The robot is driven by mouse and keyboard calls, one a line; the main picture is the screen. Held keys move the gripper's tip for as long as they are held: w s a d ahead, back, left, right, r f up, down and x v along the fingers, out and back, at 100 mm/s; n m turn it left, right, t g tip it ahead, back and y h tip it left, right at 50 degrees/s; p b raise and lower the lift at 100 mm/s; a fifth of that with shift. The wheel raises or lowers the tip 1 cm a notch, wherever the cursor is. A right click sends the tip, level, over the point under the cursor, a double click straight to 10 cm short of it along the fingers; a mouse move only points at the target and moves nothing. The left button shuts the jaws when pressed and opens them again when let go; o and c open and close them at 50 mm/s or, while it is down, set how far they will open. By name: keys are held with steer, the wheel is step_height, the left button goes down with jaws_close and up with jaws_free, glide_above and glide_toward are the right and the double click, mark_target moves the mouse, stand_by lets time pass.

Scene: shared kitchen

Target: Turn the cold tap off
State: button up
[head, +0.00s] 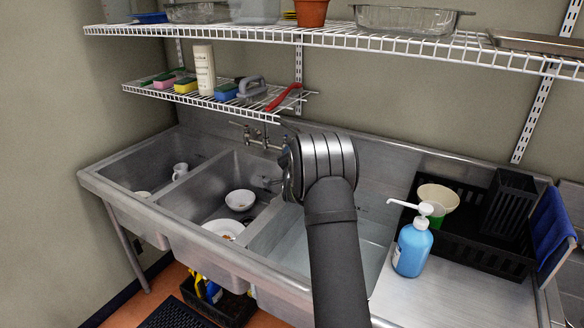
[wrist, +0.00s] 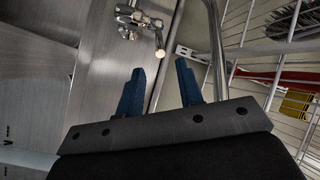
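The chrome tap set (head: 255,136) is on the back wall of the steel sink, partly hidden by my arm in the head view. In the wrist view, one tap valve (wrist: 128,14) shows with a short lever (wrist: 157,38) ending in a pale round tip. I cannot tell its hot or cold marking. A chrome pipe (wrist: 214,55) runs beside it. My gripper (wrist: 160,67) has two blue fingers, apart and empty. The lever tip appears just beyond the gap between the fingertips; no contact is visible. My wrist hides the fingers in the head view. Running water cannot be made out.
A wire shelf (head: 215,97) with sponges, a bottle and a red-handled brush (head: 283,97) hangs above the taps. Bowls (head: 240,200) and a mug (head: 180,171) lie in the basins. A blue soap bottle (head: 412,248) and black rack (head: 480,240) stand at right.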

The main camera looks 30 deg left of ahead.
steer(key=v, duration=0.7)
steer(key=shift+c, duration=0.4)
steer(key=shift+a, duration=0.2)
steer(key=c, duration=0.4)
steer(key=s+a+f+n+g, duration=0.1)
steer(key=a+f+n+g, duration=0.1)
steer(key=a, duration=0.1)
steer(key=s+a+f+n+g, duration=0.1)
steer(key=a+f+n+g, duration=0.1)
steer(key=a+n, duration=0.1)
steer(key=s+a+f+n+g, duration=0.1)
steer(key=s+a+f+n, duration=0.1)
steer(key=a+n, duration=0.1)
steer(key=shift+a+g+y, duration=0.3)
steer(key=shift+a+g, duration=0.1)
steer(key=shift+a, duration=0.2)
jaws_close()
steer(key=a+f+n+g+h, duration=0.1)
steer(key=a+f+n+h, duration=0.25)
steer(key=n, duration=0.25)
step_height(320, 180, up, 12)
steer(key=w+n+t+h, duration=0.2)
steer(key=n+t+h, duration=0.4)
steer(key=t+h, duration=0.2)
steer(key=w+d+f, duration=0.1)
steer(key=w+d, duration=0.2)
steer(key=w, duration=0.9)
steer(key=shift+w+d+f, duration=0.2)
steer(key=shift+w+f, duration=0.05)
steer(key=shift+f, duration=0.05)
